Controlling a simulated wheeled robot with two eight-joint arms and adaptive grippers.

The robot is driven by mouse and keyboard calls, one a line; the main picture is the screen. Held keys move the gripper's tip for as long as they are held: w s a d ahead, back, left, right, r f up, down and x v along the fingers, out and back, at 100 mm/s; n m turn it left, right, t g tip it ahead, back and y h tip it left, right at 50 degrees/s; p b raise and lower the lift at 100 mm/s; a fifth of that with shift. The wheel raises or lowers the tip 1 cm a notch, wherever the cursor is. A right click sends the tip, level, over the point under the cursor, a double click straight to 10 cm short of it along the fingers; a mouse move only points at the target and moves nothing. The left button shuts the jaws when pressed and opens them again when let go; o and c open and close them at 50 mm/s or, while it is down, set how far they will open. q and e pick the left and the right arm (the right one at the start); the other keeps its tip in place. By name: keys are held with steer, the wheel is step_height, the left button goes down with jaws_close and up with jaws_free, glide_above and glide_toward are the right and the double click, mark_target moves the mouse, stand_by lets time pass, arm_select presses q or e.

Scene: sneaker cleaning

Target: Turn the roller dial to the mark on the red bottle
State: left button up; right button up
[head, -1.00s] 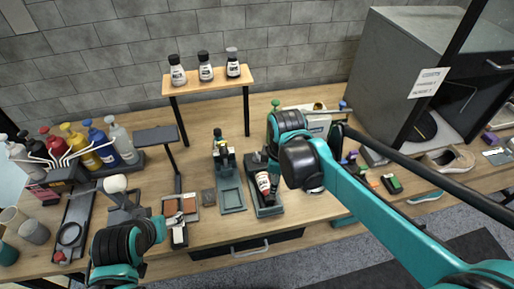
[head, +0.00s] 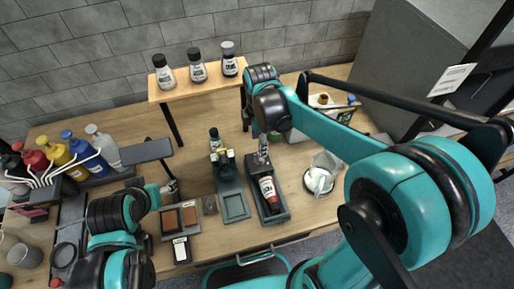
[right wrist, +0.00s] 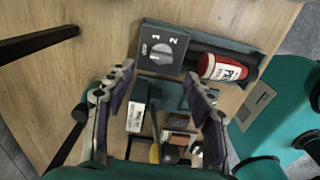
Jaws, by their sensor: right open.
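The roller (head: 268,190) is a dark grey-green tray on the table in the head view. A red bottle (head: 269,190) with a white label lies in it; it also shows in the right wrist view (right wrist: 222,68). The round grey roller dial (right wrist: 158,54) sits on a dark panel with white marks, including 1 and 2. Its exact setting is too small to tell. My right gripper (right wrist: 158,78) is open and empty, its two fingers short of the dial, one on either side. My left gripper (head: 170,187) is at the left, its fingers unclear.
Pump bottles, one of them red (head: 33,160), stand at the left. Several small bottles stand on a raised wooden shelf (head: 190,88) at the back. A green stand (head: 230,195) is left of the roller. A clear container (head: 322,175) is to its right.

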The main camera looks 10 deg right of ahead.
mark_target(259, 159)
step_height(259, 159, down, 7)
steer(key=shift+s+b, duration=0.15)
steer(key=shift+b, duration=1.1)
steer(key=c, duration=1.1)
